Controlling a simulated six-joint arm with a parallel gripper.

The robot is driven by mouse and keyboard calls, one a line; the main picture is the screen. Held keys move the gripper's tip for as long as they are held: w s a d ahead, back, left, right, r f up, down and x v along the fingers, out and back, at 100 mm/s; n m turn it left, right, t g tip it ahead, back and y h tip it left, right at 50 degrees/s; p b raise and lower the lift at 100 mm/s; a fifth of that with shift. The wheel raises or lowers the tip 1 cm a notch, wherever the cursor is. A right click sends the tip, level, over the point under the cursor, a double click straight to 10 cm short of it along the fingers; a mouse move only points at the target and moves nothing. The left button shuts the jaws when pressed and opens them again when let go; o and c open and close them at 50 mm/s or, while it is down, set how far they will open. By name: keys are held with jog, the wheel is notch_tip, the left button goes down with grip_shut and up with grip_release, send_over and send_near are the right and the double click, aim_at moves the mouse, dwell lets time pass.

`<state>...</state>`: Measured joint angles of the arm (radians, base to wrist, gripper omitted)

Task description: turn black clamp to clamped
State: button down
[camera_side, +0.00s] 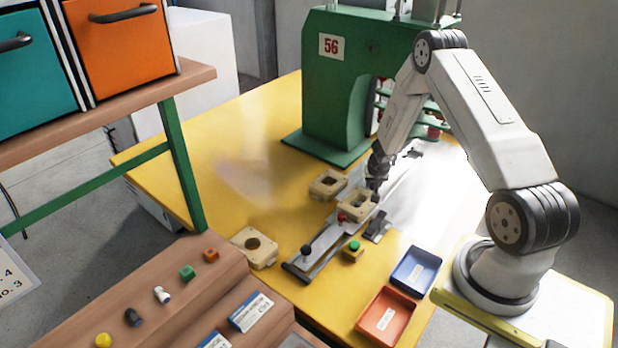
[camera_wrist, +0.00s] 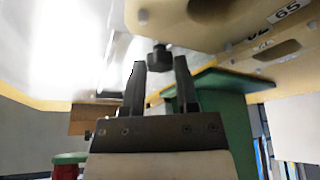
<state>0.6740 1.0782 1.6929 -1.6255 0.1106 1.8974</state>
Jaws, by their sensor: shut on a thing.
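My gripper (camera_wrist: 160,72) points down at the far side of the cream block on the rail, and it also shows in the side view (camera_side: 374,186). In the wrist view its two black fingers stand either side of a black knob (camera_wrist: 158,57), which I take as the black clamp's handle. The jaws are shut on it, at the fingertips. In the side view my wrist and the block hide this knob, so the clamp's angle cannot be told. A second black knob (camera_side: 306,250) stands at the rail's near end. A red knob (camera_side: 342,217) is beside the block.
Cream blocks (camera_side: 358,206) sit on and beside the metal rail (camera_side: 325,257). A green machine (camera_side: 335,90) stands behind. A green button (camera_side: 353,246), a blue tray (camera_side: 416,271) and an orange tray (camera_side: 386,316) lie in front. The yellow table (camera_side: 215,150) is clear at left.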

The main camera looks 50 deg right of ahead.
jog(key=shift+r, duration=0.1)
jog(key=shift+c, duration=1.8)
grip_release()
jog(key=shift+r, duration=0.1)
jog(key=shift+v, duration=3.8)
jog(key=shift+a, duration=0.1)
